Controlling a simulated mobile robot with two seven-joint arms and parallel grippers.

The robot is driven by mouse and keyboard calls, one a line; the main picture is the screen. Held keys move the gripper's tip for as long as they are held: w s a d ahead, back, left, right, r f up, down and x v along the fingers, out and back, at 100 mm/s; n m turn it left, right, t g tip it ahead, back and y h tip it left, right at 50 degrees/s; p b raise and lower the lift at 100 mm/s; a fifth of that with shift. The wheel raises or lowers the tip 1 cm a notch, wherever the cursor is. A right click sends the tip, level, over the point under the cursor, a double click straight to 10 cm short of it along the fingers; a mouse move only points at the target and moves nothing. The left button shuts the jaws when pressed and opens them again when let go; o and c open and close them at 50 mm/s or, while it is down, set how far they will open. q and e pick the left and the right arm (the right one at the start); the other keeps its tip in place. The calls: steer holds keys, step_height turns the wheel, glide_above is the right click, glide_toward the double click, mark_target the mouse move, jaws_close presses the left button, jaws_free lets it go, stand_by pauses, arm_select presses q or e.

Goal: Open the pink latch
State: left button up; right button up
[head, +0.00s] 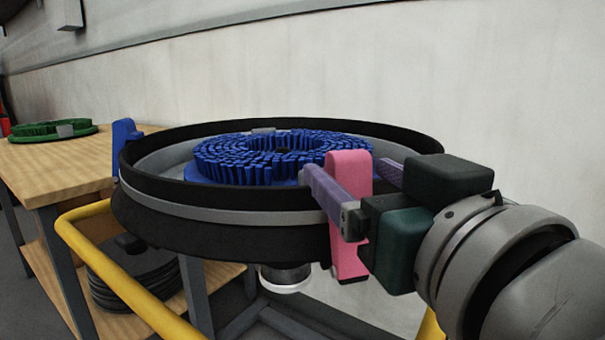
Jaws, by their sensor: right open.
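The pink latch (348,170) is an upright pink bar on the near right side of a round black tank rim (215,192). Its top stands above the rim and its lower end shows below it. My right gripper (352,180) comes in from the right with its jaws open. One purple finger lies on the near left side of the latch, and the other shows to its right and behind. The middle of the latch is partly hidden by the gripper. I cannot tell whether the fingers touch it. My left gripper is not in view.
A blue bristled brush (280,155) lies inside the tank. A blue latch (124,140) stands on the tank's left side. A yellow rail (125,275) curves around the front left. A wooden table (60,165) with a green brush (50,130) stands left; a pale wall is behind.

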steer(key=shift+x, duration=1.4)
steer(key=shift+c, duration=0.2)
jaws_close()
